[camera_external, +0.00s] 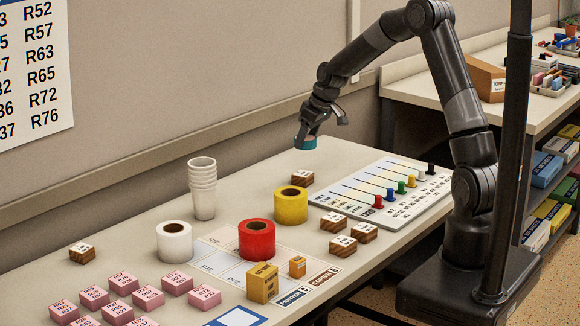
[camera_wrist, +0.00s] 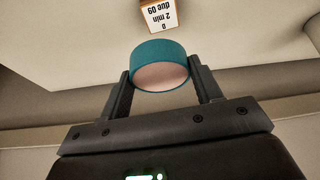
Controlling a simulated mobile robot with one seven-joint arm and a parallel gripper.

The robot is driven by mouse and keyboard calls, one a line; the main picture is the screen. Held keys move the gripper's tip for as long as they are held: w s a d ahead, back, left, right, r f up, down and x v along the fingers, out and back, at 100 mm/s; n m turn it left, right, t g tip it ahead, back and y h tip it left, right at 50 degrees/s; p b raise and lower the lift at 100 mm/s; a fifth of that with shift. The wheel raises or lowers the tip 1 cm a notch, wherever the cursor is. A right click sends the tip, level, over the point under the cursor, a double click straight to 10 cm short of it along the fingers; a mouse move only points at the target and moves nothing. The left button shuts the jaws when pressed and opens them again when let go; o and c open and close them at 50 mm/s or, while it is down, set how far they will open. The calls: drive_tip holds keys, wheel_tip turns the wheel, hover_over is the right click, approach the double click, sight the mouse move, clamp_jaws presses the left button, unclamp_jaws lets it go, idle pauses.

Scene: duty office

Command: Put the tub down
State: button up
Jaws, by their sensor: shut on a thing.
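A small round teal tub (camera_wrist: 160,57) with a pale pinkish face sits between my gripper's fingers in the wrist view. My gripper (camera_wrist: 162,82) is shut on the tub, one finger on each side. In the external view the tub (camera_external: 305,142) hangs below my gripper (camera_external: 312,130), near the wall. It appears to be above the far part of the table (camera_external: 255,180), apart from the surface. A wooden block with a printed white top (camera_external: 301,178) stands on the table below it. That block may be the one ahead of the tub in the wrist view (camera_wrist: 163,16).
Yellow (camera_external: 291,205), red (camera_external: 256,239) and white (camera_external: 174,242) rolls, a cup stack (camera_external: 202,190) and several pink blocks stand on the table. A slider board (camera_external: 380,190) lies at right beside more wooden blocks. Bare table shows between the cup stack and the yellow roll.

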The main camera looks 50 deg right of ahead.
drive_tip(key=s+d+m, duration=0.2)
drive_tip(key=s+d, duration=0.1)
drive_tip(key=d, duration=1.5)
hover_over(309, 166)
drive_tip(key=s, duration=0.2)
drive_tip(key=shift+h, duration=0.3)
drive_tip(key=f, duration=0.6)
drive_tip(key=shift+w+f, duration=0.25)
drive_tip(key=shift+f, duration=2.15)
drive_tip(key=o, duration=1.1)
drive_tip(key=shift+f, duration=0.15)
drive_tip(key=shift+c, duration=0.2)
